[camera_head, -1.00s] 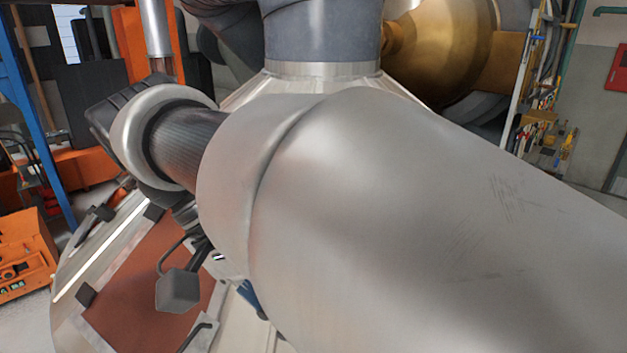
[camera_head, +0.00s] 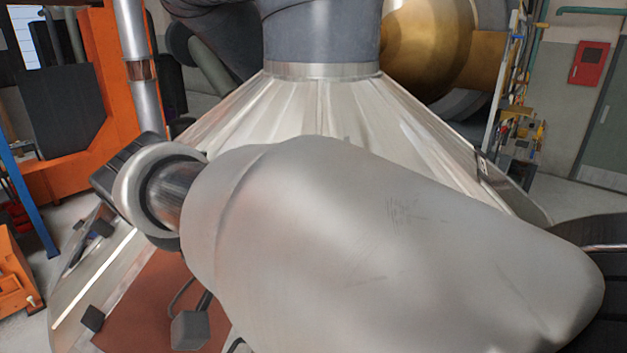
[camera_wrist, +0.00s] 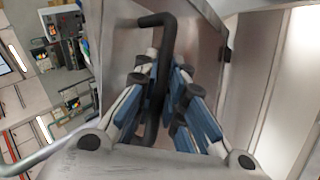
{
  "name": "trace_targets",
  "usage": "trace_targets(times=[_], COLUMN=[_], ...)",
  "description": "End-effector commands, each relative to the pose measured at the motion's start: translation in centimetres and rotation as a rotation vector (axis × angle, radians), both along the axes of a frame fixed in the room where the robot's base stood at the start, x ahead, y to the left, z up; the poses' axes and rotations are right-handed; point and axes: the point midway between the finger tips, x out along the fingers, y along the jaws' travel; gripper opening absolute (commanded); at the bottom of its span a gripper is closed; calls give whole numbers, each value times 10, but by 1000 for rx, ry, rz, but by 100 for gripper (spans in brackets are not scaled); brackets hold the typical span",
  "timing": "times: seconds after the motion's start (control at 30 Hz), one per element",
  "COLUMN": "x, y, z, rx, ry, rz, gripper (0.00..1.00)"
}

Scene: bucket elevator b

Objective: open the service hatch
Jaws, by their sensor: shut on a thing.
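In the wrist view my gripper (camera_wrist: 162,85) has its blue-padded fingers on either side of a black bar handle (camera_wrist: 153,22) and is shut on it. The handle's bent upper end sticks out past the fingertips. In the head view a reddish-brown panel or opening (camera_head: 150,290) with black corner blocks shows at the lower left, partly covered by my arm.
A pale metal cone (camera_head: 320,110) stands behind my arm. An orange machine frame (camera_head: 115,100) and a blue post (camera_head: 28,205) are at the left. A tool rack (camera_head: 515,125) and a red wall box (camera_head: 589,62) are at the right. Grey floor shows beyond.

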Motion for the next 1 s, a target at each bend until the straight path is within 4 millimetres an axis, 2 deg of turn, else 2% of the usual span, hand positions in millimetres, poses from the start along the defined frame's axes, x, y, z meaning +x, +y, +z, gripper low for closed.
trace_targets(times=[0.17,0.2,0.5,1.0], x=[1,1,1,0], y=[0,0,0,2], z=[-4,-4,-2,2], rx=[0,0,1,17], ry=[3,3,0,-1], rz=[1,1,1,6], gripper=[0,12,32,32])
